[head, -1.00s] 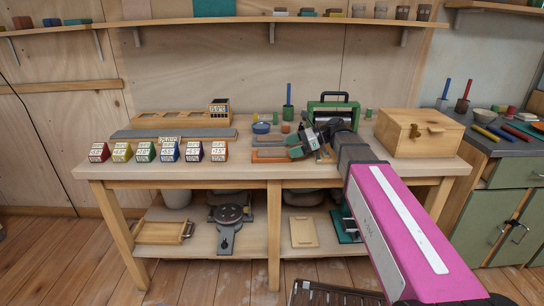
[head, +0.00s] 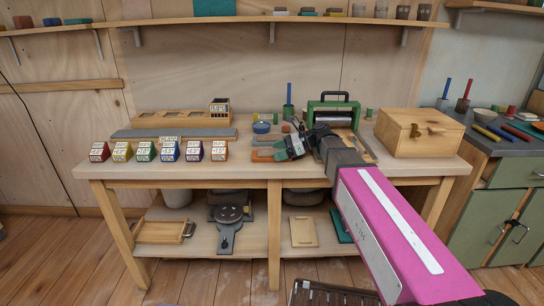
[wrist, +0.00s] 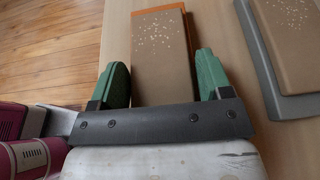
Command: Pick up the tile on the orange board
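The orange board (wrist: 190,45) shows as a thin strip along the right and far edges of a brown, pale-speckled tile (wrist: 160,50) in the wrist view. The board also shows in the head view (head: 262,156), left of my gripper. My gripper (wrist: 164,80) is open, with one green fingertip on each side of the tile. I cannot tell whether the fingers touch it or how high they are above it. The near end of the tile is hidden behind my gripper's dark crossbar. In the head view, my gripper (head: 292,147) is at the board's right end.
A second speckled tile (wrist: 290,35) lies on a grey board (wrist: 262,70) to the right in the wrist view. A wooden box (head: 420,132) stands right. Several coloured blocks stand left.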

